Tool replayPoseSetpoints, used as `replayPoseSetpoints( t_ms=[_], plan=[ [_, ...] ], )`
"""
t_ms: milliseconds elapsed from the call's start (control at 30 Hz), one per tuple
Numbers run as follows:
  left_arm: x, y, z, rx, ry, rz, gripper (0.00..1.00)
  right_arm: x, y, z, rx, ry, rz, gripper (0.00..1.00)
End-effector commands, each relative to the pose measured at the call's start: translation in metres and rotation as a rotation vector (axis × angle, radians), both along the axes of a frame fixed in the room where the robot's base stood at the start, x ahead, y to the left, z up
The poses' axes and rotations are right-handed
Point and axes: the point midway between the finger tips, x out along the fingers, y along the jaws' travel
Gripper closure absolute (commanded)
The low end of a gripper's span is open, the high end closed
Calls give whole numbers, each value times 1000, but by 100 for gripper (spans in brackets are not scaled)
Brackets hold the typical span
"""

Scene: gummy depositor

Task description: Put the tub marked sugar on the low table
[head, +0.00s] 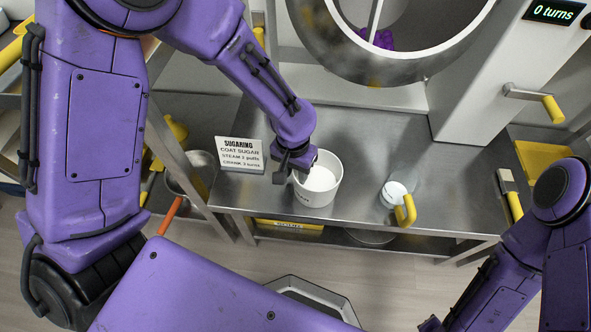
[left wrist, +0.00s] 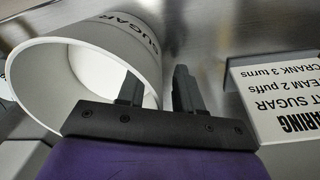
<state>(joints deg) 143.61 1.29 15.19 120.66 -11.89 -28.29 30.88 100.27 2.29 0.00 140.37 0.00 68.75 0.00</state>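The white tub marked sugar (head: 329,199) stands upright on the steel table (head: 360,135), with white contents inside. In the left wrist view the tub (left wrist: 110,38) fills the left side, and its word SUGAR shows on the outer wall. My left gripper (head: 292,175) is at the tub's left rim. In the left wrist view the gripper (left wrist: 156,90) has one finger inside the tub and one outside. The wall is between them, with a gap showing at the outer finger. My right arm is at lower right; its gripper is mostly cut off. I cannot identify the low table.
A sugaring sign (head: 240,155) stands left of the tub. A clear cup with a yellow handle (head: 405,210) stands to the right. Behind are a large drum ring (head: 320,50) and a yellow-handled crank (head: 553,109). A metal pot (head: 190,172) is at left, past a table post.

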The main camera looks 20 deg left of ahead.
Motion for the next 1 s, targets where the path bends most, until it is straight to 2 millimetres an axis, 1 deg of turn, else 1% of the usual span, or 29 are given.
replayPoseSetpoints(
  t_ms=[67, 167, 300, 400, 533, 600, 700, 1000],
  plan=[
    [0, 0, 4, -1, -2, 0, 65, 0, 0, 0, 0, 0, 0, 57],
    [1, 0, 24, -1, -4, 1, 65, 0, 0, 9, 0, 0, 0, 57],
    [0, 2, 62, -1, -5, -1, 65, 0, 0, 25, 0, 0, 0, 57],
    [0, 3, 88, -1, -4, 0, 65, 0, 0, 33, 0, 0, 0, 57],
    [0, 4, 112, -1, -3, 0, 65, 0, 0, 41, 0, 0, 0, 57],
    [-1, 4, 119, 0, -2, -1, 65, 0, 0, 43, 0, 0, 0, 57],
    [-1, 5, 124, 0, -1, -1, 65, 0, 0, 43, 0, 0, 0, 57],
    [-1, 5, 123, 0, 0, 0, 65, 0, 0, 43, 0, 0, 0, 57]
  ],
)
